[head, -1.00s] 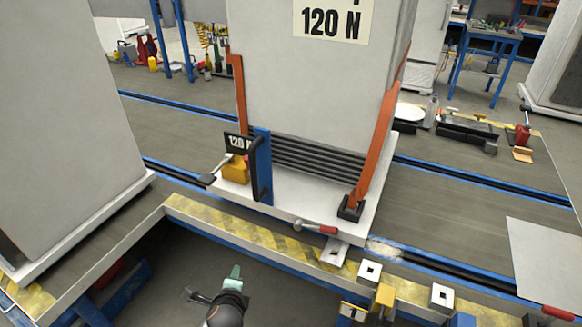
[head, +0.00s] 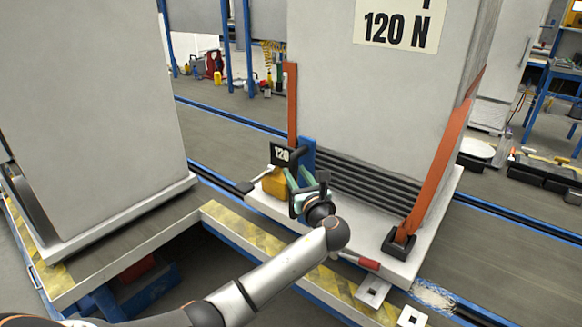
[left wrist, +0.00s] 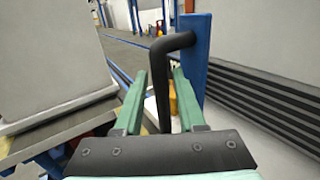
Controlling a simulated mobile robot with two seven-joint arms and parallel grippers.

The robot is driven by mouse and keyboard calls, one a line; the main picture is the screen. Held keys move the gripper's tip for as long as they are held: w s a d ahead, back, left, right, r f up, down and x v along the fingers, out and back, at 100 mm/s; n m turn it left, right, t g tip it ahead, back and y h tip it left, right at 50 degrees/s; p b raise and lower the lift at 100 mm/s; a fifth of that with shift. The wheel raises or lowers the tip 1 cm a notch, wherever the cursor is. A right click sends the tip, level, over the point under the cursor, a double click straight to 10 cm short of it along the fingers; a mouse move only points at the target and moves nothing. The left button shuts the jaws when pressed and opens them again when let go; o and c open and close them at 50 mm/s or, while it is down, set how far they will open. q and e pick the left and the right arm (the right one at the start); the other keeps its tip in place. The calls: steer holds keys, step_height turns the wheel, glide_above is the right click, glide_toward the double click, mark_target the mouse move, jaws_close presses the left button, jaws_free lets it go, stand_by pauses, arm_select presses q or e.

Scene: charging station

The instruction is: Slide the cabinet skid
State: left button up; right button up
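The grey cabinet (head: 385,100) marked 120 N stands upright on a white skid (head: 440,215), held by orange straps. A blue post (head: 308,152) at its near left corner carries a black handle, which shows best in the left wrist view (left wrist: 160,80). My left gripper (head: 292,180) is at this handle and partly hides it in the head view. In the left wrist view, its green fingers (left wrist: 160,78) stand apart on either side of the handle's upright bar, with gaps visible. My right gripper is in neither view.
Blue-edged rails (head: 225,120) run across the floor beside the skid. A yellow-black striped ledge (head: 245,232) lies in front. Another grey cabinet (head: 90,100) stands at left. A red-handled tool (head: 368,263) lies at the skid's front edge.

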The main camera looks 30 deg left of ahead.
arm_select(q)
steer(key=b+x, duration=0.1)
steer(key=x, duration=0.5)
steer(key=shift+c, duration=0.2)
jaws_close()
steer(key=shift+f, duration=0.1)
stand_by(1.0)
